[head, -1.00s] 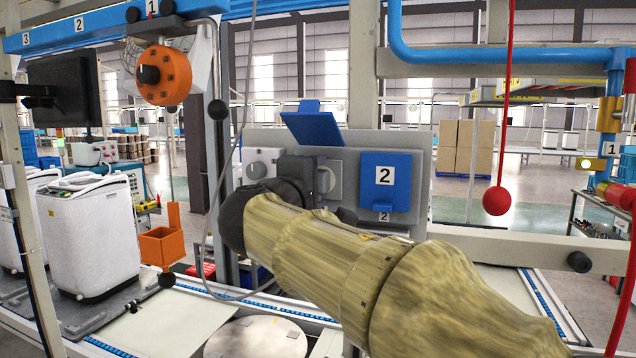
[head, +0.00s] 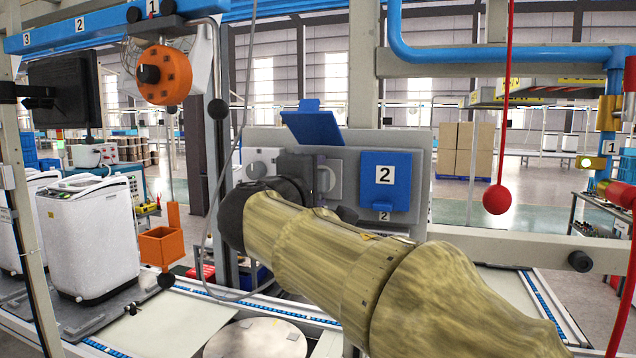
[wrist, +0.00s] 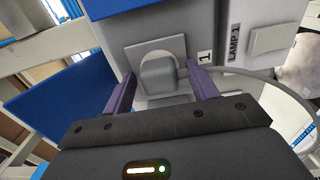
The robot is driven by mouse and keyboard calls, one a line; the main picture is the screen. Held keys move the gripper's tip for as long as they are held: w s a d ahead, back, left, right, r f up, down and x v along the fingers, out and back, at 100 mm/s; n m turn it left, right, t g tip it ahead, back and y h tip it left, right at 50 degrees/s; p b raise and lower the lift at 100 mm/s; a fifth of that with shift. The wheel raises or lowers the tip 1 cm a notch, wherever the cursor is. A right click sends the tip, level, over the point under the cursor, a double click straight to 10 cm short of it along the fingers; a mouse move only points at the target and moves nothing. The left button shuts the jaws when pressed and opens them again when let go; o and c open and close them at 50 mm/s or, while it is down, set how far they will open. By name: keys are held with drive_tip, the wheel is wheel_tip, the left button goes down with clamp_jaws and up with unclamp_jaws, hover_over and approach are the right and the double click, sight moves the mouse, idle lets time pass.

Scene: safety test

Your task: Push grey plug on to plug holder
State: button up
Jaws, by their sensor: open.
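The grey plug (wrist: 158,74) shows in the wrist view as a rounded block in front of a pale round disc, the plug holder (wrist: 150,50), on a grey panel. I cannot tell how far the plug is seated. My gripper (wrist: 160,82) is open, with one purple finger on each side of the plug. Whether the fingers touch it is unclear. In the head view my dark gripper (head: 292,166) is up against the panel (head: 420,155), below a raised blue flap (head: 313,127). My arm and gripper hide the plug there.
A closed blue cover marked 2 (head: 385,181) is right of my gripper on the panel. In the wrist view a cable (wrist: 285,90) curves at the right, near the label LAMP 1 (wrist: 235,42). A red ball (head: 497,200) hangs at the right in the head view.

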drive_tip(key=shift+b, duration=0.35)
idle(0.3)
clamp_jaws()
idle(0.4)
drive_tip(key=shift+s, duration=0.15)
drive_tip(key=shift+b+v, duration=1.45)
drive_tip(key=shift+v, duration=1.45)
